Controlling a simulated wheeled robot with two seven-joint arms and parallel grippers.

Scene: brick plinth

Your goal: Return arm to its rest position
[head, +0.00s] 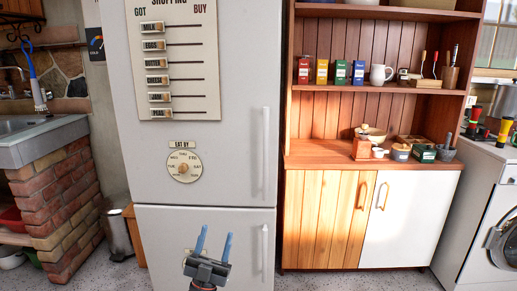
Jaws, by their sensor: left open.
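My left gripper (213,246) shows at the bottom middle of the head view, in front of the fridge's lower door. Its two blue fingers point up and stand apart with nothing between them. Most of the left arm is below the picture. My right gripper and arm are not in view.
A grey fridge (235,140) with a shopping board (185,90) and a dial (185,166) stands ahead. A wooden cabinet (320,225) with jars and boxes is right of it. A brick plinth (65,210) with a sink is left, and a washing machine (475,210) is far right.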

